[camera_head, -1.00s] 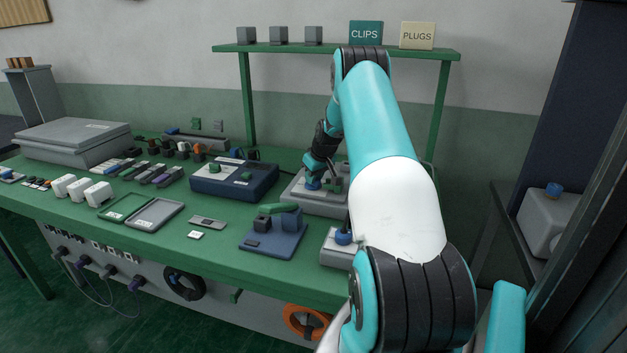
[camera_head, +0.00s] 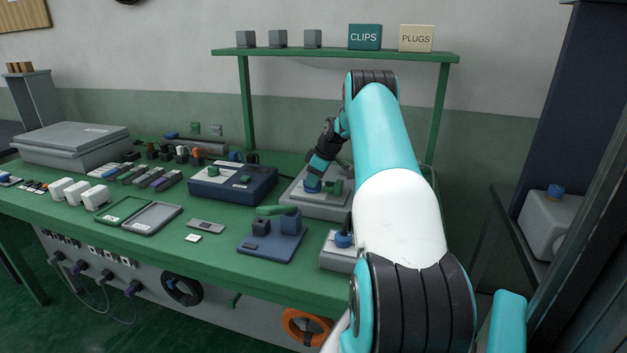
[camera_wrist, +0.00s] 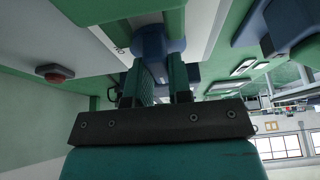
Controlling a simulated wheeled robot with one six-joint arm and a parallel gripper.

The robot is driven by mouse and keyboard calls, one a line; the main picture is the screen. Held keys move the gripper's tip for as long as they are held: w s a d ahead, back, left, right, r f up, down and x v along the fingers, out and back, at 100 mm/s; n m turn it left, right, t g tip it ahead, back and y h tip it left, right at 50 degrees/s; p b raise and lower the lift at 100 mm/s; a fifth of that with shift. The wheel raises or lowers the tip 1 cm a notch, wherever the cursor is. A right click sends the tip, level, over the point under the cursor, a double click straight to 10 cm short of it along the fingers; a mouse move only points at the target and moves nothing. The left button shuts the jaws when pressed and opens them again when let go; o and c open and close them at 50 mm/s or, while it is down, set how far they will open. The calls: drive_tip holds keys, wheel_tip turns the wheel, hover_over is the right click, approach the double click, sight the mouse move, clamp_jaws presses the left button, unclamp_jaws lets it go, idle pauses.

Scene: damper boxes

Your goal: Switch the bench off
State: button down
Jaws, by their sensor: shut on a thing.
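The bench (camera_head: 215,258) is a long green table with devices on it. At its back right, behind my forearm, a grey box (camera_head: 322,209) carries a blue knob (camera_head: 311,187) and a green part (camera_head: 337,188). My gripper (camera_wrist: 157,80) is at this box, pointing down onto the blue knob. In the wrist view its two dark fingers are shut on the blue knob (camera_wrist: 160,48), one on each side. Lettering shows beside the knob on the pale plate, partly hidden. A red button (camera_wrist: 55,72) shows at the left of the wrist view. The knob's exact setting cannot be told.
A smaller grey box with a blue knob (camera_head: 343,240) is in front. A green shelf (camera_head: 350,55) spans above. Several small parts fill the bench's left.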

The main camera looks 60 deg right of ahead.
idle(0.3)
drive_tip(key=c, duration=1)
unclamp_jaws()
drive_tip(key=shift+c, duration=0.2)
drive_tip(key=shift+r, duration=0.15)
drive_tip(key=v, duration=1.7)
drive_tip(key=shift+w+r, duration=0.1)
drive_tip(key=shift+r, duration=0.05)
